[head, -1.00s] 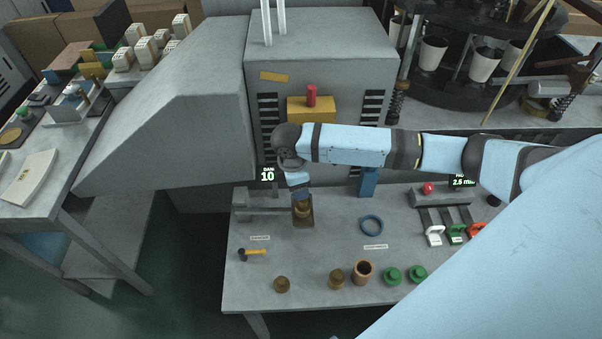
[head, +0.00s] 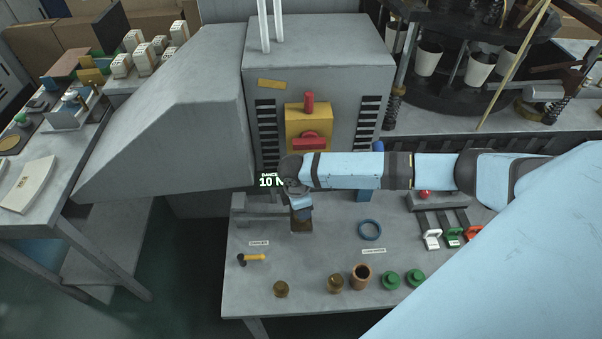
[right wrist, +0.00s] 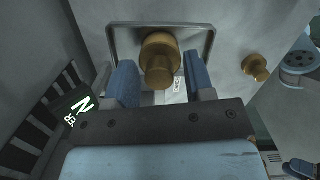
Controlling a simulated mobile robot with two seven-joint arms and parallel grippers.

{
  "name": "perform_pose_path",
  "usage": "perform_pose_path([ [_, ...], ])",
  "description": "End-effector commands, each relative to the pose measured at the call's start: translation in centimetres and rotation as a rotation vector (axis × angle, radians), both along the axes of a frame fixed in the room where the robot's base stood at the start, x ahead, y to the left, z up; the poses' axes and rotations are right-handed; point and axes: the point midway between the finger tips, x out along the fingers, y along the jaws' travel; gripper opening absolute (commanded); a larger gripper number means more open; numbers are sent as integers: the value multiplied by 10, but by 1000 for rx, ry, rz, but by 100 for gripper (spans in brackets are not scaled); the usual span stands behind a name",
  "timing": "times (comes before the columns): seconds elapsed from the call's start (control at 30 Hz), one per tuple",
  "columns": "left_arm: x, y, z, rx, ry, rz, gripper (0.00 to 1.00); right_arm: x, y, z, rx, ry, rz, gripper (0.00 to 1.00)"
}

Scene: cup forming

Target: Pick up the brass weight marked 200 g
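A brass weight (right wrist: 160,60) with a knob on top stands on a small square tray (right wrist: 120,32) in the right wrist view. In the head view this tray (head: 302,230) is at the back left of the table, and the weight is hidden by my gripper. My right gripper (right wrist: 161,82) is open, its two blue fingers on either side of the knob with gaps showing. It points down at the weight in the head view (head: 301,212). Two more brass weights stand at the table's front, one left (head: 281,289) and one near the middle (head: 335,284). No weight marking is readable. My left gripper is out of view.
A copper-coloured cup (head: 361,277) and green pieces (head: 391,279) stand along the table's front edge. A blue ring (head: 370,230) lies mid-table, and a small yellow-handled hammer (head: 252,258) lies at the left. A grey machine with a yellow box (head: 300,122) rises behind.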

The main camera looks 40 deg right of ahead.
Motion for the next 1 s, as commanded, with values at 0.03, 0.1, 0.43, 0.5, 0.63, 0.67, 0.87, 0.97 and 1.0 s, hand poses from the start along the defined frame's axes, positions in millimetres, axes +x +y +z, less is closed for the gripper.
perform_pose_path([
  [0.03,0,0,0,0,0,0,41,0,0,0,0,0,0,36],
  [0.1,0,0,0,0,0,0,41,0,0,0,0,0,0,20],
  [0.43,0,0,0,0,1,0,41,0,0,1,0,0,0,0],
  [0.5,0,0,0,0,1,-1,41,0,0,2,0,0,0,0],
  [0.63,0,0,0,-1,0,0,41,0,0,9,0,-1,0,0],
  [0.67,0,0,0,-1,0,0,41,1,0,12,1,-1,0,0],
  [0.87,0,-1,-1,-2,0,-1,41,1,0,45,1,-4,1,0],
  [0.97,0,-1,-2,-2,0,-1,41,1,-1,67,1,-4,0,0],
  [1.0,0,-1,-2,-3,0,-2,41,1,0,77,1,-4,0,0],
])
